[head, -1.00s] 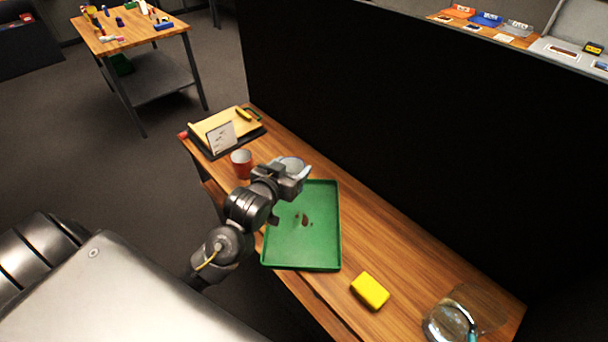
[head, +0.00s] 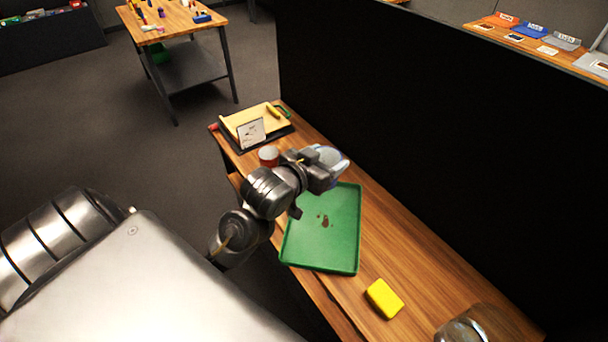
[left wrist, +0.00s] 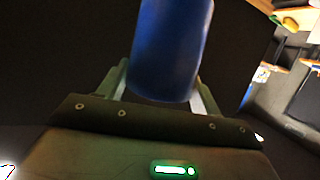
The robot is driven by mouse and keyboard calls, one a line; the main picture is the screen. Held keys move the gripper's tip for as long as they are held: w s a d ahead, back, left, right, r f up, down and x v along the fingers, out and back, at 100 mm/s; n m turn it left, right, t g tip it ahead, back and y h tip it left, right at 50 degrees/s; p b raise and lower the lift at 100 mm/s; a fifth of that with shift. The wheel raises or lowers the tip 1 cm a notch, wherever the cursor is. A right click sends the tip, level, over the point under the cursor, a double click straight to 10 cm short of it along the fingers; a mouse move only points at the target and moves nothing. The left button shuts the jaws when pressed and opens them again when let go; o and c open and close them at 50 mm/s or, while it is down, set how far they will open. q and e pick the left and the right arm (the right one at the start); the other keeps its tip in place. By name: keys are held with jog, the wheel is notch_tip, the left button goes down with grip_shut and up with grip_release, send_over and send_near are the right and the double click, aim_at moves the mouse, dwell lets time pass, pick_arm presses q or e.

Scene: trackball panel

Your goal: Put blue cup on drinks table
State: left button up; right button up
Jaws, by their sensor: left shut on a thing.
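My left gripper (head: 325,163) is shut on the blue cup (left wrist: 172,48), which fills the upper middle of the left wrist view between the two fingers. In the head view only a pale, blue-edged part of the cup (head: 331,154) shows past the gripper. The gripper and cup appear above the far end of the green tray (head: 335,240) on a long wooden table (head: 400,250). No label shows which table is the drinks table.
A red cup (head: 268,155) stands behind my arm, partly hidden. Beyond it are a board (head: 250,118) and a white card (head: 251,134). A black partition (head: 430,130) runs along the table.

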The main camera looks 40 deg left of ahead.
pick_arm(q)
jog(key=w+d+r, duration=0.3)
jog(key=w+r, duration=0.3)
jog(key=r, duration=0.5)
jog(key=shift+w+n+y, duration=0.25)
jog(key=shift+n+y, duration=0.05)
jog(key=shift+y, duration=0.1)
